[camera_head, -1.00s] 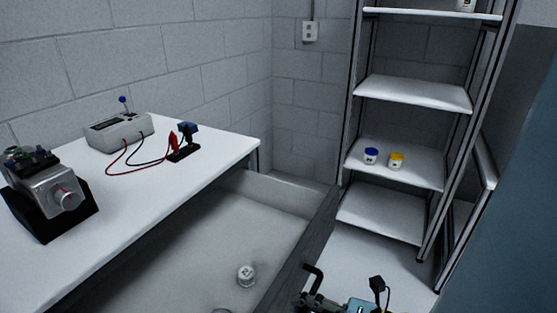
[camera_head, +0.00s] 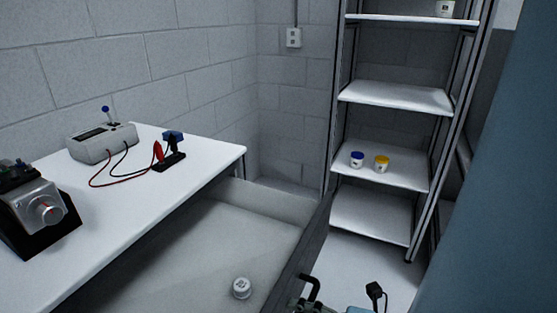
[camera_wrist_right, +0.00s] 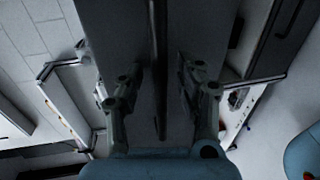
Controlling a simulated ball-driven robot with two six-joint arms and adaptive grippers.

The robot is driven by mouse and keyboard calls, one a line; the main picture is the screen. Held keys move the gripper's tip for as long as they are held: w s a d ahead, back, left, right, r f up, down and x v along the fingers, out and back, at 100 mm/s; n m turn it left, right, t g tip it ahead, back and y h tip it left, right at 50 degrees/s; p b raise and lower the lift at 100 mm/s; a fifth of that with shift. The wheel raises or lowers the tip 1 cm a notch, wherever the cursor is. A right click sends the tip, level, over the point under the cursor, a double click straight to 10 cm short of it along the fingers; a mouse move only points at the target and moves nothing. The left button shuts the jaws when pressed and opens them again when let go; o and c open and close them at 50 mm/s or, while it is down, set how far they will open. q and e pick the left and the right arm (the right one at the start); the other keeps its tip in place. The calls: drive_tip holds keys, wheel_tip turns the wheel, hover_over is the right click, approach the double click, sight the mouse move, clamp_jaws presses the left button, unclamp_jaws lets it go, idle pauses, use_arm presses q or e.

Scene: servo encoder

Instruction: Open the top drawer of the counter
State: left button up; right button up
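The counter (camera_head: 140,205) has a white top and stands at the left in the head view. Its top drawer (camera_head: 205,250) is pulled well out, with its inside showing. A small white-lidded jar (camera_head: 241,288) stands in it. A black curved handle (camera_head: 312,282) shows at the drawer's dark front, near the bottom edge. In the right wrist view my right gripper (camera_wrist_right: 158,78) has its fingers spread on both sides of a thin dark bar (camera_wrist_right: 158,40), apparently the handle. I see gaps between fingers and bar. My left gripper is not in view.
On the counter stand a grey box (camera_head: 102,143) with red and black wires, a blue-and-black clamp piece (camera_head: 172,150) and a metal device (camera_head: 42,210). A shelf rack (camera_head: 395,100) with small jars stands at the back right. White floor (camera_head: 360,262) is free between rack and drawer.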

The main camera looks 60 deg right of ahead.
drive_tip(key=v, duration=1.2)
idle(0.3)
wheel_tip(320, 180, down, 26)
drive_tip(key=s+m+g+h+b, duration=0.2)
drive_tip(key=m+g+b, duration=0.2)
drive_tip(key=m+g, duration=0.55)
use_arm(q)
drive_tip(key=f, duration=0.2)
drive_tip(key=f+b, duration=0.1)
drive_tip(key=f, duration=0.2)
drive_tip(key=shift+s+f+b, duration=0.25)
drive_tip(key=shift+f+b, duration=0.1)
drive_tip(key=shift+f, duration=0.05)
use_arm(e)
drive_tip(key=s+a+f+m+g, duration=0.1)
drive_tip(key=s+f+m+g, duration=0.1)
drive_tip(key=f+m, duration=0.2)
drive_tip(key=s+a+f+m+g, duration=0.2)
drive_tip(key=f+m+g, duration=0.1)
drive_tip(key=f+m, duration=0.2)
drive_tip(key=shift+s+a+f, duration=0.3)
drive_tip(key=shift+s+f, duration=0.05)
drive_tip(key=shift+f, duration=0.25)
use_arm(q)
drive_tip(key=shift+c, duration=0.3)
